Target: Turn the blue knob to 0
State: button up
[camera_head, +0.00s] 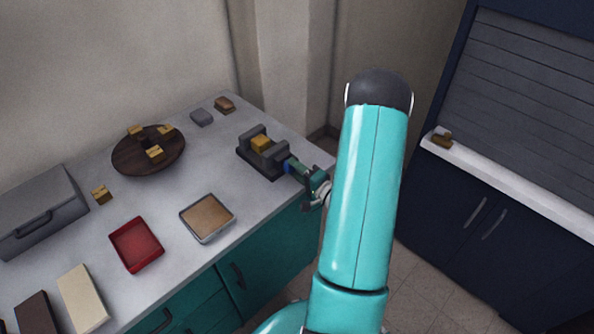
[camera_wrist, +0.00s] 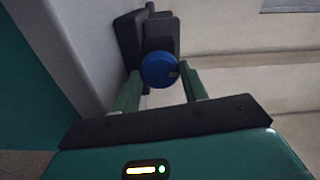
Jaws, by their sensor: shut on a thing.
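The blue knob (camera_wrist: 159,70) is a round blue disc in the wrist view, with a small dark mark near its right edge. It sits on the near side of a dark grey vise-like device (camera_wrist: 130,35). My gripper (camera_wrist: 162,85) has its two green fingers on either side of the knob, shut on it. In the head view the grey device (camera_head: 258,160) holds a yellow block (camera_head: 262,143) between its jaws. My gripper (camera_head: 293,166) reaches its right end there, and the knob is mostly hidden by the fingers. I cannot read any number by the knob.
On the counter (camera_head: 185,180) stand a dark round tray (camera_head: 125,160) with several yellow blocks, a red tray (camera_head: 136,262), a tan-filled tray (camera_head: 207,235) and a grey case (camera_head: 60,190). A dark cabinet with a white ledge (camera_head: 500,195) stands at right.

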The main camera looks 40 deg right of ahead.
dwell(0.3)
jog(key=o, duration=1)
jog(key=shift+s, duration=0.15)
jog(key=s, duration=1.3)
jog(key=shift+s+d, duration=0.25)
jog(key=shift+s, duration=0.05)
